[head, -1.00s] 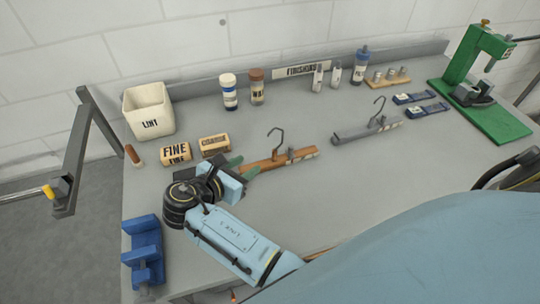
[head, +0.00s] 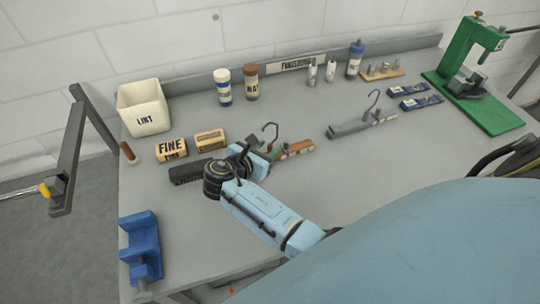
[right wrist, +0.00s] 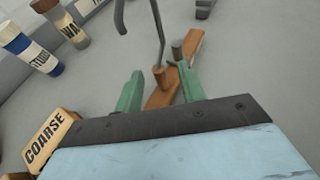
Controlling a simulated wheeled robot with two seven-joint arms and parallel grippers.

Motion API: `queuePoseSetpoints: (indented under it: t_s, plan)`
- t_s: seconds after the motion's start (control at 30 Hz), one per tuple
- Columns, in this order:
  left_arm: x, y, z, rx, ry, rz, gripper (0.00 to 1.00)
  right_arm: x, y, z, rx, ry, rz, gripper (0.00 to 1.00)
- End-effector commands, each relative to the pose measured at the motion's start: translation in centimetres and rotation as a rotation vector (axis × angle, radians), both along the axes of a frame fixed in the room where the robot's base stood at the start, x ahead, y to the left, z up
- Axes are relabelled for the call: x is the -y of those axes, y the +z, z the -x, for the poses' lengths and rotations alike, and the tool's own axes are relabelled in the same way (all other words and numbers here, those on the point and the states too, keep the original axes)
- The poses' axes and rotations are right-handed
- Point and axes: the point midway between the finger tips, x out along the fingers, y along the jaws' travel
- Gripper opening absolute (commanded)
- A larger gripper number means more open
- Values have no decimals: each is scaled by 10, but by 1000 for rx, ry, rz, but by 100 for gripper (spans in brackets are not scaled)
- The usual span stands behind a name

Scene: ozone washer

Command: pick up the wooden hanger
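The wooden hanger (head: 298,149) lies on the grey workbench, its metal hook rising at the middle. My right gripper (head: 272,153) is low over the hanger and hides part of it in the head view. In the right wrist view the two green fingers (right wrist: 160,88) are apart, one on each side of the hanger's wooden bar (right wrist: 163,94) close to the hook. I cannot tell whether either finger touches the wood. My left gripper is not in view.
A grey hanger (head: 360,125) lies to the right. Yellow blocks (head: 172,149), a dark block (head: 186,173) and a lint bin (head: 143,108) are to the left. Bottles (head: 223,88) stand behind. A blue holder (head: 141,247) is at front left.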

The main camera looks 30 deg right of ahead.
Motion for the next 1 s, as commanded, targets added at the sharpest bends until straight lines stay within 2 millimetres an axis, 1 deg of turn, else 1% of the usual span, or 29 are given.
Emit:
queuePoseSetpoints:
  t_s: [0.07,0.37,0.8,0.87,0.97,1.0]
  plan:
    - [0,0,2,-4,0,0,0,0,0,0,0,0,0,40]
    - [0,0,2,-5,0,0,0,-1,0,0,0,0,0,0]
    - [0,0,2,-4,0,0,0,-1,2,0,1,0,1,0]
    - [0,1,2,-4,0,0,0,-1,5,0,2,-1,0,0]
    - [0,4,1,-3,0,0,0,-1,19,0,4,-1,-1,0]
    - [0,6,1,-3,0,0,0,-1,27,0,6,0,0,0]
